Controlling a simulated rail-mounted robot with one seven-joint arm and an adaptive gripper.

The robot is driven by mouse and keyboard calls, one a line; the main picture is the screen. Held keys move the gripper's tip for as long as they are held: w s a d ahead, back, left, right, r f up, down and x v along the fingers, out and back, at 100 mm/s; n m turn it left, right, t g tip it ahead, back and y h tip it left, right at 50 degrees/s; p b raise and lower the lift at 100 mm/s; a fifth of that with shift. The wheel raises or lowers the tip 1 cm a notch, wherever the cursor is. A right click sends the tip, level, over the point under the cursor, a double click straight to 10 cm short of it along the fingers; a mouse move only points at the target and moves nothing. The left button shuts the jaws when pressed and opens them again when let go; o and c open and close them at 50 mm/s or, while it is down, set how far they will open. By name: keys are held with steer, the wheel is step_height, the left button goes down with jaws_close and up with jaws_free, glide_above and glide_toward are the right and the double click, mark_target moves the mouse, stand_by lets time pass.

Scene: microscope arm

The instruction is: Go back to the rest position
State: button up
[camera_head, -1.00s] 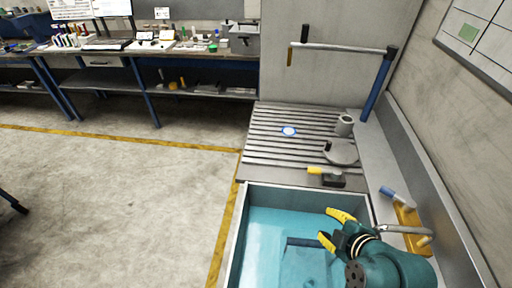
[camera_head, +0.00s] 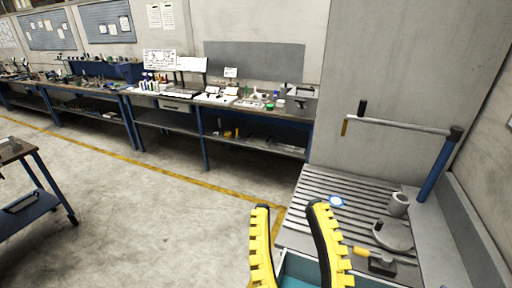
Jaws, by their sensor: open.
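My gripper (camera_head: 290,208) shows large at the lower middle of the head view. The gripper's base and the rest of my arm are below the picture's edge. The fingers overlap the teal basin (camera_head: 296,267) and the edge of the grooved bench in the picture.
The grooved bench (camera_head: 305,218) at right holds a blue-and-white disc (camera_head: 336,201), a grey cylinder (camera_head: 398,204), a round grey plate (camera_head: 392,236) and a yellow-handled tool (camera_head: 372,258). A blue post with a grey bar (camera_head: 400,125) rises behind. Workbenches line the back wall. The floor at left (camera_head: 150,210) is open.

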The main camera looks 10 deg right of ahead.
step_height(320, 180, up, 26)
steer(key=p, duration=2.3)
steer(key=shift+f, duration=0.1)
